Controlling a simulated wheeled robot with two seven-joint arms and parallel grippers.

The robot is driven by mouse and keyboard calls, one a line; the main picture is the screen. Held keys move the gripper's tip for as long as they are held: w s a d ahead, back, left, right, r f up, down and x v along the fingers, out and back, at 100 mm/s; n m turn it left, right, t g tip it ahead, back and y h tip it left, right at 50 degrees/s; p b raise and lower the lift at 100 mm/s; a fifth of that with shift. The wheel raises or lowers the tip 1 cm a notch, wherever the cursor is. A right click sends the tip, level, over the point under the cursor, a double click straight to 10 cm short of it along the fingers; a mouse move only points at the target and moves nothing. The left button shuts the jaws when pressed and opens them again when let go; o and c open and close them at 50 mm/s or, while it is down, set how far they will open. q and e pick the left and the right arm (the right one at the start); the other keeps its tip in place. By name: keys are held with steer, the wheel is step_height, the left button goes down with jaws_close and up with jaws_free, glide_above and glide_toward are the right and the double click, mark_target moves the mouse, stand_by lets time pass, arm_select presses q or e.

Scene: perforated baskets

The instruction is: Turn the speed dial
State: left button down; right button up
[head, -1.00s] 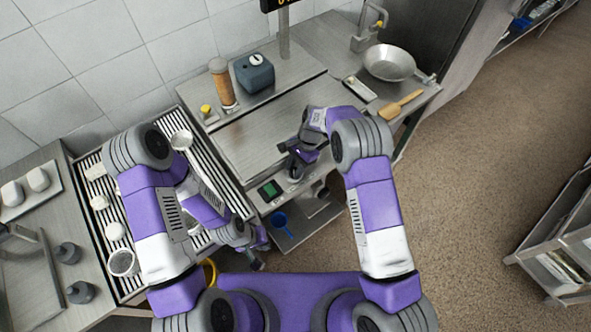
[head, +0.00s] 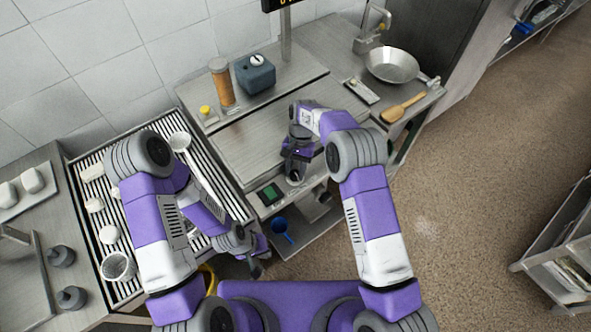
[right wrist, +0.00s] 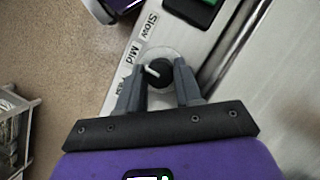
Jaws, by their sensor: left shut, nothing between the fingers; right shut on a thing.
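The speed dial (right wrist: 160,73) is a black knob with a white pointer on a round silver plate. Its pointer lies toward the left, near the "Mid" label (right wrist: 132,52) and a label partly hidden by a finger. The "Slow" label (right wrist: 150,25) is farther up. My right gripper (head: 294,172) is at the front panel of the steel counter; in the right wrist view its two fingers stand on either side of the dial, shut on it. My left gripper (head: 256,268) is shut and empty, low in front of the counter, away from the dial.
A green screen (head: 270,194) sits on the panel left of the dial. A blue scoop (head: 281,228) lies on the shelf below. A slatted conveyor (head: 128,287) with items is at left.

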stand_by(0.3)
steer(key=o, duration=0.7)
steer(key=shift+o, duration=0.2)
steer(key=shift+r, duration=0.1)
steer(key=a+v, duration=0.1)
steer(key=v, duration=0.6)
steer(key=shift+d+r, duration=0.25)
steer(key=shift+d, duration=0.3)
steer(key=shift+w, duration=0.1)
